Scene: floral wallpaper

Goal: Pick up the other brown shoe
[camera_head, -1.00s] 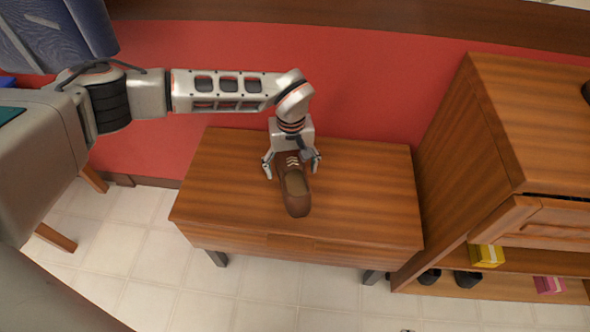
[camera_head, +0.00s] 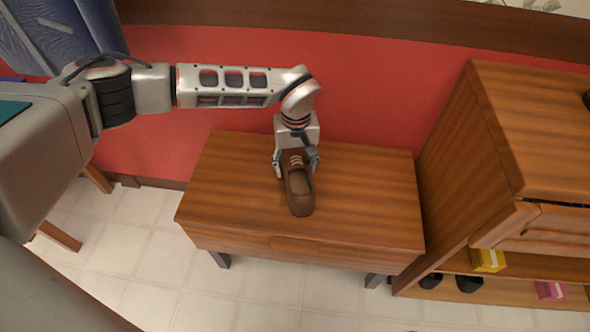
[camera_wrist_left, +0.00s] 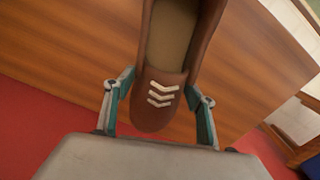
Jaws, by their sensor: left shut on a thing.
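A brown shoe (camera_head: 299,187) with pale laces is at the middle of the wooden bench (camera_head: 370,200), its toe end toward the red wall. My left gripper (camera_head: 297,165) comes down over the toe end from the wall side and is shut on it, one finger on each side. In the left wrist view the shoe (camera_wrist_left: 168,70) lies between the two fingers of the gripper (camera_wrist_left: 158,95), which press on its sides near the laces. I cannot tell whether the shoe still touches the bench. My right gripper is not in view.
A wooden cabinet (camera_head: 465,150) stands just right of the bench. Its low shelf holds black shoes (camera_head: 468,284), a yellow box (camera_head: 487,260) and a pink box (camera_head: 550,290). The red wall (camera_head: 380,90) is close behind the bench. The bench top around the shoe is clear.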

